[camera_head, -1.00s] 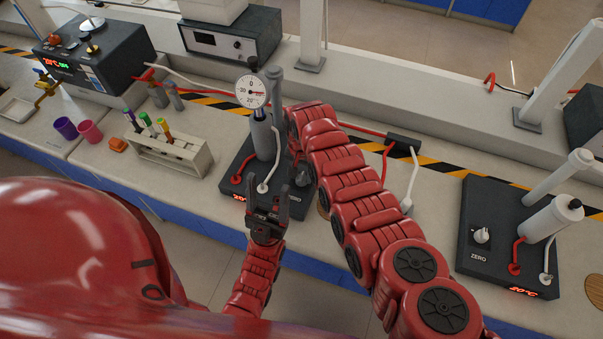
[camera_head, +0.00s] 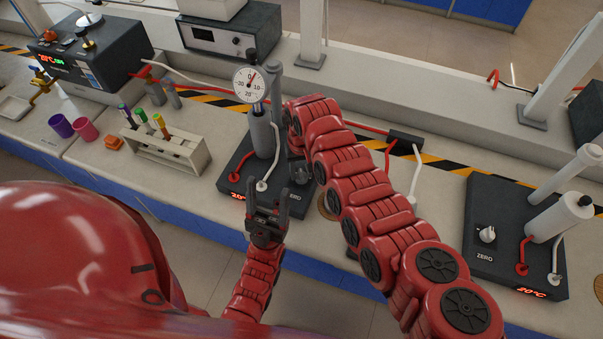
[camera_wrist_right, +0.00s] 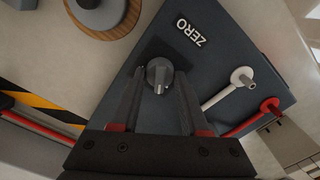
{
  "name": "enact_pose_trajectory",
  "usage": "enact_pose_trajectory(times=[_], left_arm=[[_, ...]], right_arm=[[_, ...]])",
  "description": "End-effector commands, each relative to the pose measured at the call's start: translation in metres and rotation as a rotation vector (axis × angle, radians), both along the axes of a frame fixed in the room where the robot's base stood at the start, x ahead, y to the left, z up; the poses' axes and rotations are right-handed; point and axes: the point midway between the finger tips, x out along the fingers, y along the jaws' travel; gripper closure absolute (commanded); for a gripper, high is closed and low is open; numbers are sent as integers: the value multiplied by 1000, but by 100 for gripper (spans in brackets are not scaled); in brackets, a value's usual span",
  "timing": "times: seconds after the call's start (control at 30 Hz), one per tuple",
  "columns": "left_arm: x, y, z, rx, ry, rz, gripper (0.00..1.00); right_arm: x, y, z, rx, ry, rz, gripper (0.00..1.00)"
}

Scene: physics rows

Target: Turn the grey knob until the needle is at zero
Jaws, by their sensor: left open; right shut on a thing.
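The round white gauge (camera_head: 249,84) stands on the dark instrument box in the head view. Its red needle points up and a little right, close to the 0 mark; it is too small to read exactly. The grey knob (camera_wrist_right: 159,75) sits on the box's dark top, by the word ZERO, in the right wrist view. My right gripper (camera_wrist_right: 159,79) is shut on the knob, one finger on each side. In the head view, my right arm largely hides this grip. My left gripper (camera_head: 266,198) is open and empty, in front of the box's near edge.
A second dark box (camera_head: 480,265) with its own knob stands at the right. A test tube rack (camera_head: 165,152) and purple and pink cups stand at the left. Red and white cables (camera_head: 261,184) rise from the near box close to my left gripper.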

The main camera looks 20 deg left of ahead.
Motion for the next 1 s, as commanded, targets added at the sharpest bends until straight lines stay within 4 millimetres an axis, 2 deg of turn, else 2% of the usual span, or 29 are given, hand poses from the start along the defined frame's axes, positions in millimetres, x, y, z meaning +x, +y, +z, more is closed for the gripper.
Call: enact_pose_trajectory(times=[0.4, 0.97, 1.0], left_arm=[[0, 0, -14, 0, 0, 0, 37], [0, 0, -15, 0, 0, 0, 37], [0, 0, -15, 0, 0, 0, 37]], right_arm=[[1, 0, 0, 0, -2, 200, 100], [1, 0, 1, 0, -1, 228, 100], [1, 0, 1, 0, -1, 228, 48]])
